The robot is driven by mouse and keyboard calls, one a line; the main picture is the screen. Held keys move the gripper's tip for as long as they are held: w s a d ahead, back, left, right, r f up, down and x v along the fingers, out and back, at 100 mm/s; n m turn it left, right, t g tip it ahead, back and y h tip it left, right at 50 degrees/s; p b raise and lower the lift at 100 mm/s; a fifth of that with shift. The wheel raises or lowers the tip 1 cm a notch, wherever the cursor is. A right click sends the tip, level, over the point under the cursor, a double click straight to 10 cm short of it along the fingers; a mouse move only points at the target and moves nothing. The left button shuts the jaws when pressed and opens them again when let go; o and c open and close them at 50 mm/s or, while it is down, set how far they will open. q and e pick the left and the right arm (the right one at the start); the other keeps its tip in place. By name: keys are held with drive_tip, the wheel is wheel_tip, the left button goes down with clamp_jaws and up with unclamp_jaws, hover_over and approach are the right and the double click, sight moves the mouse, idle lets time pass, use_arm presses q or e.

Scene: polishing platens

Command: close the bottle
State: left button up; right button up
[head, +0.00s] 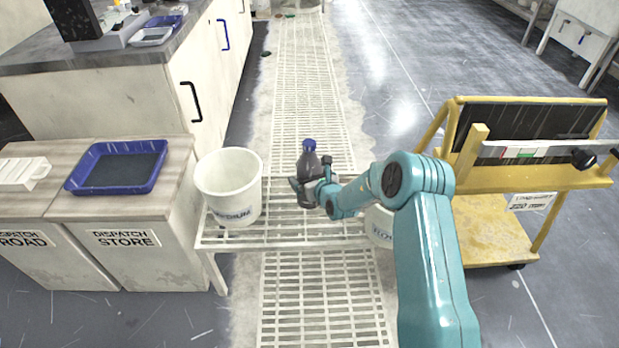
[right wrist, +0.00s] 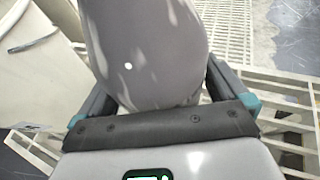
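The bottle (head: 309,164) is dark grey and upright over the slatted bench, with a blue cap (head: 309,144) at its top. I cannot tell how tightly the cap sits, or whether the base rests on the slats. My right gripper (head: 307,187) is at the bottle's lower body. In the right wrist view, the grey bottle body (right wrist: 150,50) fills the space between the fingers of my right gripper (right wrist: 158,85), which press against both its sides. The cap is out of that view. My left gripper is not in view.
A white bucket (head: 228,185) stands left of the bottle on the slatted bench (head: 285,235). Another white tub (head: 380,228) is partly hidden behind my right arm. Cabinets with a blue tray (head: 118,167) stand left; a yellow cart (head: 490,220) stands right.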

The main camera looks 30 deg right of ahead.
drive_tip(key=p+v, duration=0.4)
drive_tip(key=v, duration=0.8)
drive_tip(key=shift+r, duration=0.1)
